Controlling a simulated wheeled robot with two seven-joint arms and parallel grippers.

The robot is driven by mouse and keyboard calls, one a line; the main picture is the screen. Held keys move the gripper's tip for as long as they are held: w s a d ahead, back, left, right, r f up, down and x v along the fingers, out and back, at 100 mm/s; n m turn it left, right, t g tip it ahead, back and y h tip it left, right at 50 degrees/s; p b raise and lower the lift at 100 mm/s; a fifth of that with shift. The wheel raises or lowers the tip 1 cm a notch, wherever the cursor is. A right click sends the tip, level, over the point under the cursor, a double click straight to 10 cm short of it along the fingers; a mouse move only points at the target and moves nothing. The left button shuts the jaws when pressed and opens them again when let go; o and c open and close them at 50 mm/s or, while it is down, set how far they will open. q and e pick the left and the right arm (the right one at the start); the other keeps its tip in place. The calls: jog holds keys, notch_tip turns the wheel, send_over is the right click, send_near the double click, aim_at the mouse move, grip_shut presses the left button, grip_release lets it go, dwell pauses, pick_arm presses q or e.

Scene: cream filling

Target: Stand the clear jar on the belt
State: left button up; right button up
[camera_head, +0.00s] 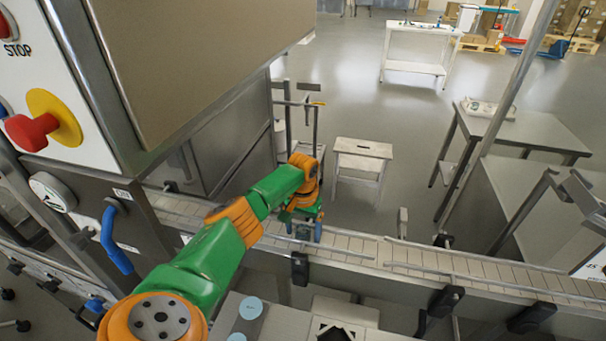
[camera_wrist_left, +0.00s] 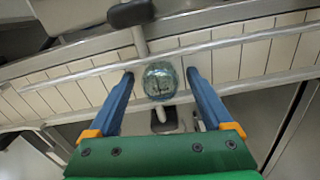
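The clear jar (camera_wrist_left: 160,80) shows end-on in the left wrist view, as a round, see-through shape over the pale slatted belt (camera_wrist_left: 230,66). My left gripper (camera_head: 304,234) is at the belt (camera_head: 352,245) in the head view, pointing down. Its two blue fingers are spread on either side of the jar, with a small gap on each side. The jar appears upright; I cannot tell for certain that its base rests on the belt. In the head view the jar is mostly hidden by the gripper. My right gripper is not in view.
Metal guide rails (camera_head: 455,273) run along the belt. A large machine cabinet with a red stop button (camera_head: 30,131) stands at the left. A white stool (camera_head: 362,158) and a steel table (camera_head: 525,128) stand beyond the belt. The belt right of the gripper is clear.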

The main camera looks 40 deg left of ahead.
aim_at(303, 231)
pick_arm(q)
notch_tip(303, 231, up, 13)
jog(key=shift+f+b, duration=0.15)
jog(key=shift+b, duration=0.15)
dwell(0.4)
